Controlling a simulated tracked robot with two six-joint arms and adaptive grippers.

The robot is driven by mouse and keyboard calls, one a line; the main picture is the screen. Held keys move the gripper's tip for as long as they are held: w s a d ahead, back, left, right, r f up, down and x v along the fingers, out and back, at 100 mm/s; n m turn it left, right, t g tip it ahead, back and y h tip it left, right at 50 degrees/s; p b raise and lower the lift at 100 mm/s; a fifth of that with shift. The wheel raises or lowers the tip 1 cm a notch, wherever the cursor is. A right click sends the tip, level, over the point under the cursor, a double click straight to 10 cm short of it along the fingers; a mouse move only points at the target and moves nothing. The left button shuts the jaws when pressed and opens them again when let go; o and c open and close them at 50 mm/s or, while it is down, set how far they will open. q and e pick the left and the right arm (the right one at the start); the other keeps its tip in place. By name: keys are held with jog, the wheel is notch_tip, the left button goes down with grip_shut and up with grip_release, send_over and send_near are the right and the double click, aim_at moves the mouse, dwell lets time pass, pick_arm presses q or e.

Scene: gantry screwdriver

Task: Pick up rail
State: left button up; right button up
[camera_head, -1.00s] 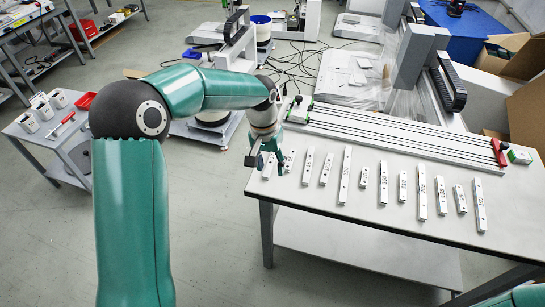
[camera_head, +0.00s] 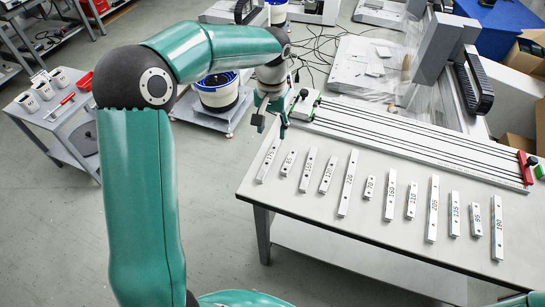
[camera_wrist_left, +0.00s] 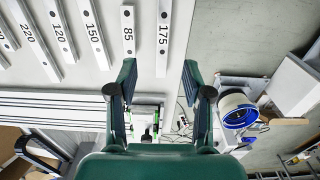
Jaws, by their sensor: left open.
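Several flat white rails with number labels lie in a row on the grey table (camera_head: 330,222). The leftmost is the 175 rail (camera_head: 268,160), then the short 85 rail (camera_head: 288,162), the 150 rail (camera_head: 307,170), the 120 rail (camera_head: 327,174) and the 220 rail (camera_head: 348,182). My left gripper (camera_head: 272,126) is open and empty, above the table's left edge near the far end of the 175 rail. In the left wrist view the 175 rail (camera_wrist_left: 163,40) lies ahead of the open fingers (camera_wrist_left: 160,72), with the 85 rail (camera_wrist_left: 128,28) beside it. My right gripper is out of view.
A long slotted gantry base (camera_head: 410,143) with a red end piece (camera_head: 527,168) runs along the table behind the rails. A green-and-white block (camera_head: 304,105) stands at its left end. A side table (camera_head: 62,122) with white cups is at the left.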

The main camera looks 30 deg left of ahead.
aim_at(271, 155)
pick_arm(q)
jog(key=f, duration=1.1)
jog(key=shift+a, duration=0.25)
grip_shut()
